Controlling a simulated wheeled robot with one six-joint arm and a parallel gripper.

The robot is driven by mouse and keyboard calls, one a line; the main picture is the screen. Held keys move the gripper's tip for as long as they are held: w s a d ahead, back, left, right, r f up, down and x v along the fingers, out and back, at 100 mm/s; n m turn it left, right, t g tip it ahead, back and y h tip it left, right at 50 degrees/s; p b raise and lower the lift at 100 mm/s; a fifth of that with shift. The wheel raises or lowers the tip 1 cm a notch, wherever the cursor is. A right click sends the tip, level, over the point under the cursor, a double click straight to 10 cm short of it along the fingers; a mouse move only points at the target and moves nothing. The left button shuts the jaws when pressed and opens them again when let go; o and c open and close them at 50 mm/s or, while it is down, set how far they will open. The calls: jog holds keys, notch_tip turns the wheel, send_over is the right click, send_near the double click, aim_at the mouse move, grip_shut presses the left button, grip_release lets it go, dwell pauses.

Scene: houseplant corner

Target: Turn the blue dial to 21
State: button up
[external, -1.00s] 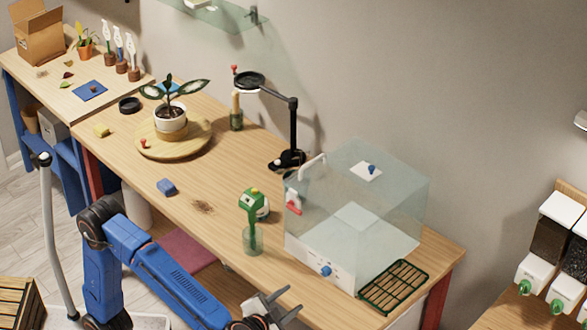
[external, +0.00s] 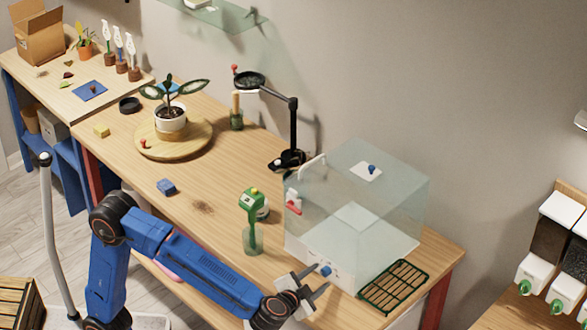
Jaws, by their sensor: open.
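The blue dial (external: 326,270) sits on the white front panel (external: 303,257) at the base of a clear glass box (external: 350,205). My gripper (external: 320,282) is open at the front of that panel, with its fingers pointing toward the dial. One finger appears on each side of the dial or just in front of it; I cannot tell whether they touch it. The dial's scale marks are too small to read.
A green spray bottle (external: 251,215) stands left of the box.

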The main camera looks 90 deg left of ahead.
jog(key=shift+w+a+f, duration=0.25)
jog(key=shift+w+a, duration=0.1)
jog(key=shift+a, duration=0.25)
jog(key=shift+c, duration=0.5)
grip_shut()
jog(key=shift+w+m+g+y, duration=0.1)
jog(key=shift+m+g+y, duration=0.35)
jog(key=shift+m, duration=0.75)
jog(key=shift+d, duration=0.1)
jog(key=shift+o, duration=0.5)
grip_release()
jog(key=v, duration=1.7)
jog(key=shift+s+d+f, duration=0.2)
jog(key=shift+f, duration=0.15)
